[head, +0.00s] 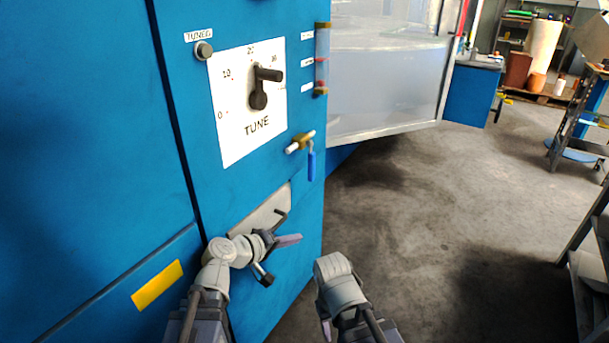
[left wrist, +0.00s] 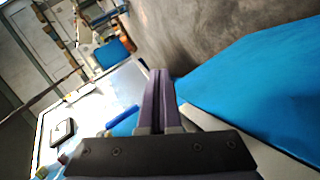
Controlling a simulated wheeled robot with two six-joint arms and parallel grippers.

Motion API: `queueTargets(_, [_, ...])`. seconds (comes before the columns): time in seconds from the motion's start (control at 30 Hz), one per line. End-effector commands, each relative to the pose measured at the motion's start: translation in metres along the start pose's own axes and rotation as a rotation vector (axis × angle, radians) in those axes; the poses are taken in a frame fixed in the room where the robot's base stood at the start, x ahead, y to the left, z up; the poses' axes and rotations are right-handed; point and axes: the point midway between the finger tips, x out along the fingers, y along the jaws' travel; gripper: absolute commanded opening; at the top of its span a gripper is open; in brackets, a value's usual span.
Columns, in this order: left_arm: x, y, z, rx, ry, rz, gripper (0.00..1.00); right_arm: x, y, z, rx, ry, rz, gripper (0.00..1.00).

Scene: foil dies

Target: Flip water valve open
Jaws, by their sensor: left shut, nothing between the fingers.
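The water valve (head: 302,142) is a small brass body on a pale pipe, on the blue cabinet's front near its right edge. Its blue lever handle (head: 311,165) hangs straight down. A blue bar that looks like this handle (left wrist: 122,119) shows in the left wrist view, left of the fingers. My left gripper (head: 289,240) is below the handle and apart from it, in front of the lower cabinet. Its purple fingers (left wrist: 158,100) are together and empty. My right arm is at the bottom centre; its fingers are mostly hidden, so their state is unclear.
The blue cabinet (head: 110,130) carries a white TUNE dial plate (head: 235,130) with a dark knob (head: 263,85). A sight tube (head: 322,60) is above the valve. A grey recessed plate (head: 262,212) is behind my left wrist. Floor to the right is open; shelves stand farther right.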

Motion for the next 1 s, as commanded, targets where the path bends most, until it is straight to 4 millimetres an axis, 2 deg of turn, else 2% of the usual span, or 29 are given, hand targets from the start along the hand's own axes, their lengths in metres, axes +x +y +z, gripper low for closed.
queueTargets(0.1, [-0.009, 0.027, -0.029, -0.129, 0.12, 0.143, 0.0, 0.0, 0.0, 0.0, 0.0, 0.0, 0.0, 0.5])
queueTargets(0.2, [-0.018, 0.042, -0.05, -0.227, 0.2, 0.236, 0.0, 0.0, 0.0, 0.0, 0.0, 0.0, 0.0, 0.5])
queueTargets(0.4, [-0.034, 0.053, -0.077, -0.356, 0.298, 0.342, 0.0, 0.0, 0.0, 0.0, 0.0, 0.0, 0.0, 0.5])
queueTargets(0.63, [-0.039, 0.056, -0.085, -0.398, 0.328, 0.373, 0.0, 0.0, 0.0, 0.0, 0.0, 0.0, 0.0, 0.5])
queueTargets(1.0, [-0.034, 0.058, -0.087, -0.397, 0.325, 0.373, 0.0, 0.0, 0.0, 0.0, 0.0, 0.0, 0.0, 0.5])
